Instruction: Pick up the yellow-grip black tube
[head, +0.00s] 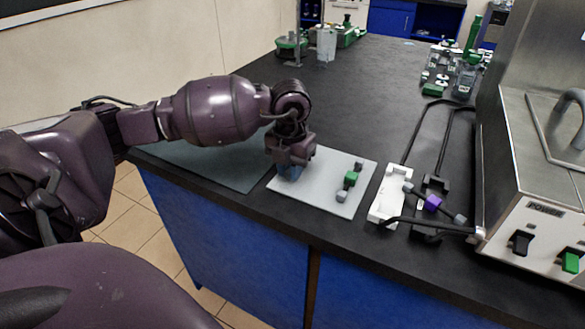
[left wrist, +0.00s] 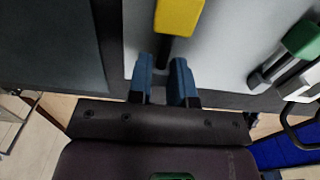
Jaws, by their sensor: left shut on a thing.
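My left gripper (head: 290,172) is low over the left part of the white mat (head: 315,205). In the left wrist view its blue fingers (left wrist: 162,72) are closed around the black end of the yellow-grip black tube (left wrist: 178,15). The yellow grip lies beyond the fingertips, at the top edge of that view. In the head view the tube is hidden by the gripper. I cannot tell whether the tube touches the mat. My right gripper is not in view.
A green-grip tube (head: 350,178) lies on the mat to the right. Farther right are a white holder (head: 388,194), a purple-grip tube (head: 433,203) and a metal machine (head: 530,180) with switches. A dark green mat (head: 225,170) lies left.

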